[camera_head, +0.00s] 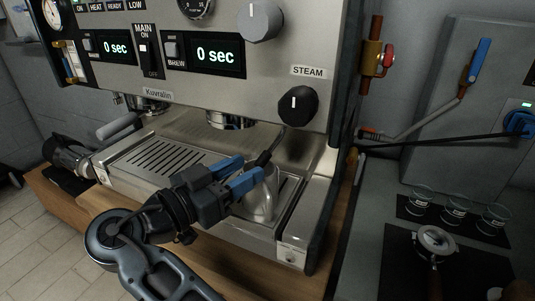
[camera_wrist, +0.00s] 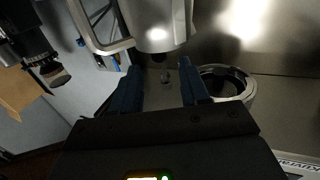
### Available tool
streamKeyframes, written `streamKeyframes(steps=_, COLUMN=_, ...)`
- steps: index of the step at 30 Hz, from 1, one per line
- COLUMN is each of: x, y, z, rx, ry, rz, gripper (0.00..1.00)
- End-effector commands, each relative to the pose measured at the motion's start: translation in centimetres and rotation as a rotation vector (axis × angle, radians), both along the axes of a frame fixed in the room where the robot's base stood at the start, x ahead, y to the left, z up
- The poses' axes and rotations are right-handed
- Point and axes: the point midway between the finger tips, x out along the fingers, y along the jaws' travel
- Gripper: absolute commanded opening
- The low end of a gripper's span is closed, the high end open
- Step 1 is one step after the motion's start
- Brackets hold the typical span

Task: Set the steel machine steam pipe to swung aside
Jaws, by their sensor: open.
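The steel machine (camera_head: 205,75) fills the middle of the head view. Its steam pipe (camera_head: 276,141) comes down below the black STEAM knob (camera_head: 297,105), with a dark sleeve (camera_head: 264,158) lower down. The pipe's lower end is hidden behind my fingers, around the steel pitcher (camera_head: 262,200). My gripper (camera_head: 252,168) is open, its blue fingers pointing at the sleeve, close to it. I cannot tell whether they touch it. In the wrist view, the gap between the fingers (camera_wrist: 160,80) holds nothing clearly gripped, and the pitcher (camera_wrist: 158,22) is just beyond them.
The pitcher stands on the drip tray (camera_head: 160,157) under the pipe. A group head (camera_head: 230,122) hangs to the left of the pipe. Glasses (camera_head: 456,207) and a portafilter (camera_head: 435,245) are on the right counter. A grey cabinet (camera_head: 450,110) stands behind them.

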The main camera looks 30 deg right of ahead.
Motion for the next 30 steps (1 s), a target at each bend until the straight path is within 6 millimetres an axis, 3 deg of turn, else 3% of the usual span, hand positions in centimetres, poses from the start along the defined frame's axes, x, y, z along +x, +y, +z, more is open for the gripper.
streamKeyframes(steps=9, x=1.2, y=-4.4, z=0.1, rx=0.000, ry=0.001, rz=-0.001, gripper=0.45)
streamKeyframes(steps=21, x=1.5, y=-5.4, z=0.0, rx=0.000, ry=0.001, rz=0.001, gripper=0.45)
streamKeyframes(steps=30, x=1.5, y=-5.4, z=0.0, rx=0.000, ry=0.001, rz=0.001, gripper=0.18)
